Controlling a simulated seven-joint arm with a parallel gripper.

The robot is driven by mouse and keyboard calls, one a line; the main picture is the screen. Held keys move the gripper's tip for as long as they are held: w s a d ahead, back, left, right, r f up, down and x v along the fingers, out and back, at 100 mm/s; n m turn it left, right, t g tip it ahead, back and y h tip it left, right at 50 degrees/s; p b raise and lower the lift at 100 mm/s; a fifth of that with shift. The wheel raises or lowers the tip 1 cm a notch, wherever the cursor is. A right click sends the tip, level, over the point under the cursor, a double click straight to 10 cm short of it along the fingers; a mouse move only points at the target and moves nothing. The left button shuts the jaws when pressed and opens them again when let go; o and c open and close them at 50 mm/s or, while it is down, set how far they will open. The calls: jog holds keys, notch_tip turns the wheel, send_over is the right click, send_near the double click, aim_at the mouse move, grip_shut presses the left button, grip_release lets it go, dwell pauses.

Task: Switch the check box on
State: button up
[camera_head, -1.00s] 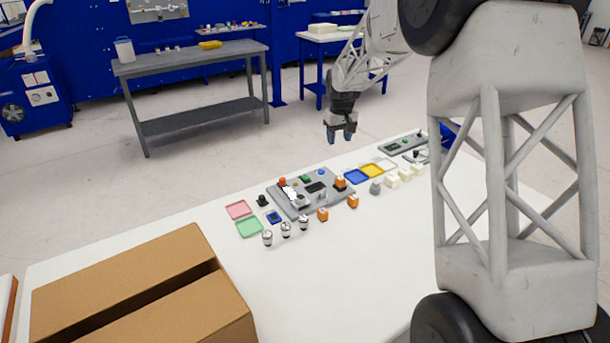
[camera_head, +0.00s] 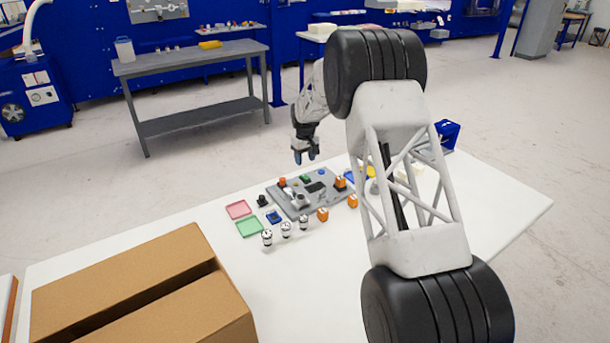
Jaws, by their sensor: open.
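A grey panel (camera_head: 320,206) lies on the white table with several small parts on it: an orange part, a green part, a dark part and a blue button. I cannot tell which part is the check box at this size. My gripper (camera_head: 305,158) points down, open and empty, above the far edge of the panel and apart from it. My arm hides the right part of the table.
A pink tray (camera_head: 238,209) and a green tray (camera_head: 249,227) lie left of the panel. Several silver cylinders and orange blocks (camera_head: 322,214) stand in front of it. A brown cardboard box (camera_head: 130,290) fills the near left. The table's near middle (camera_head: 300,285) is clear.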

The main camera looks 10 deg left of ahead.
aim_at(305, 176)
jog(key=shift+f, duration=0.15)
jog(key=shift+f, duration=3.8)
jog(key=c, duration=0.9)
jog(key=shift+s+t+y, duration=0.1)
jog(key=shift+t+y, duration=0.3)
jog(key=o, duration=0.9)
